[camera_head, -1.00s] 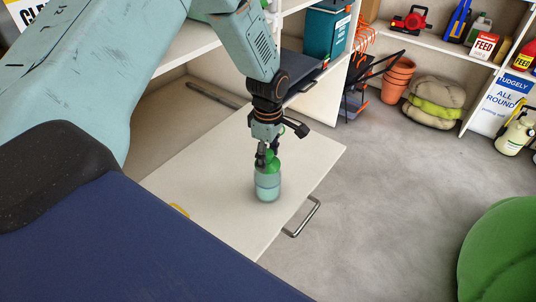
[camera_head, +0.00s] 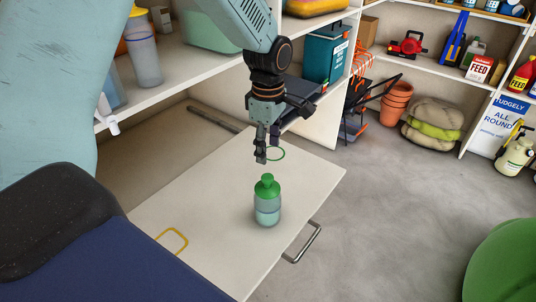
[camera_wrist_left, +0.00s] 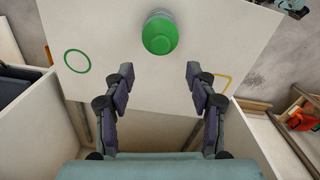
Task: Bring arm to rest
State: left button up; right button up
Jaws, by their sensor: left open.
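My left gripper (camera_head: 267,155) is open and empty in the head view, raised above and behind a green-capped bottle. The bottle (camera_head: 267,203) stands upright on the white board (camera_head: 200,205), which has a metal handle on its edge. In the left wrist view, my left gripper's two fingers (camera_wrist_left: 160,88) are spread apart. The bottle's green cap (camera_wrist_left: 160,36) shows beyond them, apart from both fingers. My right gripper is in neither view.
A green ring mark (camera_head: 276,154) and a yellow outline (camera_head: 173,240) are on the board. Shelves with bottles and a box stand close behind my arm. A dark blue-topped surface fills the lower left. A green rounded object (camera_head: 502,265) is at lower right.

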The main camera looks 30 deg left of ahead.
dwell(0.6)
pick_arm(q)
jog(key=s+d+f+m, duration=0.2)
jog(key=s+f+m, duration=0.2)
jog(key=s+f, duration=0.3)
jog(key=s+d+f+m, duration=0.3)
jog(key=s+f+m, duration=0.2)
jog(key=s+f, duration=0.3)
jog(key=s+d+f+m+b, duration=0.1)
jog(key=s+d+f+m, duration=0.2)
jog(key=s+f, duration=0.4)
jog(key=shift+s+f+m+h, duration=0.25)
jog(key=shift+f+m+h, duration=0.15)
jog(key=shift+m, duration=0.5)
jog(key=s+m, duration=0.5)
jog(key=s, duration=0.4)
jog(key=shift+s+f+y, duration=0.2)
jog(key=shift+f+y, duration=0.2)
jog(key=shift+f, duration=0.05)
